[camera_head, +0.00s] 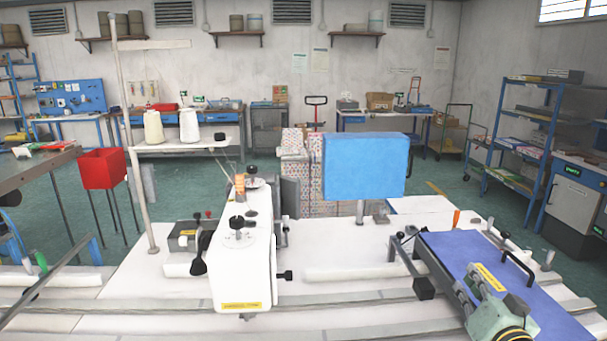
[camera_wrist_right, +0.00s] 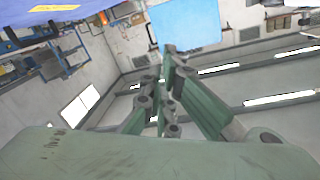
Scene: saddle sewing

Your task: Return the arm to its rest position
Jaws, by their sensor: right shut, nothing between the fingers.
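My right gripper (camera_head: 455,281), green and grey, is in the lower right of the head view, above or in front of a blue-topped board (camera_head: 535,296). Its fingers are shut and empty. In the right wrist view the gripper (camera_wrist_right: 169,55) points up the picture, fingers together, with nothing held. My left gripper is not in view. A white sewing machine (camera_head: 240,265) stands on the white table in the middle, apart from my right gripper.
A thread stand (camera_head: 152,238) with two cones is left of the machine. A red bin (camera_head: 103,169) and blue shelves (camera_head: 520,140) stand farther off.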

